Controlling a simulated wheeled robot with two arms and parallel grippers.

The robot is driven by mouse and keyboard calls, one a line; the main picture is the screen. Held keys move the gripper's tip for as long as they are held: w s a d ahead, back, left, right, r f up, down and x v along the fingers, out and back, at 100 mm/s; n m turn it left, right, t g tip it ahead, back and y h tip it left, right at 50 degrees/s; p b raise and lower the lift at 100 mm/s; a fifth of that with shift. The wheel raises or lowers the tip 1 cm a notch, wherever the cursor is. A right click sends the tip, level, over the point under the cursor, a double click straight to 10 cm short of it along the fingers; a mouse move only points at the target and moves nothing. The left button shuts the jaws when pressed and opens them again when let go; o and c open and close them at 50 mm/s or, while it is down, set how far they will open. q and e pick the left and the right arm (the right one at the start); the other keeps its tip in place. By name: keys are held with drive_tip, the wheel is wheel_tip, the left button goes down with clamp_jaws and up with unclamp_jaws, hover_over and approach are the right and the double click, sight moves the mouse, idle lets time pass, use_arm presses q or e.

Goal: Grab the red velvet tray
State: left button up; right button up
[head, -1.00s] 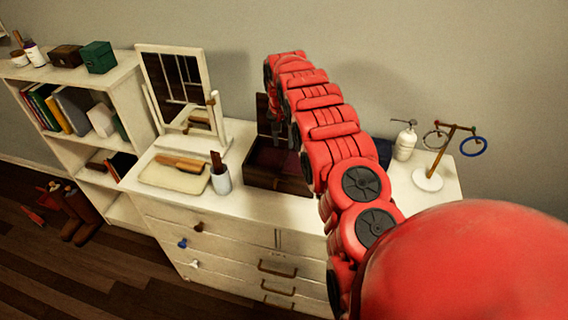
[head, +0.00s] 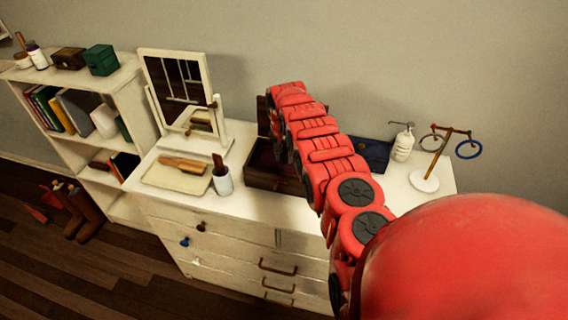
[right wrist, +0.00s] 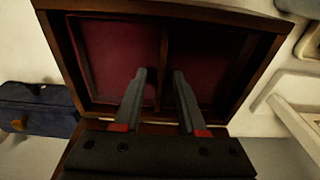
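The red velvet tray (right wrist: 113,62) lies inside an open dark wooden box, with a thin wooden divider (right wrist: 163,60) splitting it into two compartments. In the head view the box (head: 275,181) stands on the white dresser, and its red lining (head: 264,157) is partly hidden by my right arm. My right gripper (right wrist: 157,73) is open over the tray, one finger on each side of the divider, with gaps to it. I cannot tell how far the fingertips are above the velvet. My left gripper is not in view.
A dark blue box (head: 371,153), a white dispenser bottle (head: 403,145) and a stand with rings (head: 426,181) are right of the wooden box. A cup with a brush (head: 222,181), a cream tray (head: 176,177) and a mirror (head: 178,91) are left of it.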

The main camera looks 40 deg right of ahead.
clamp_jaws()
idle(1.2)
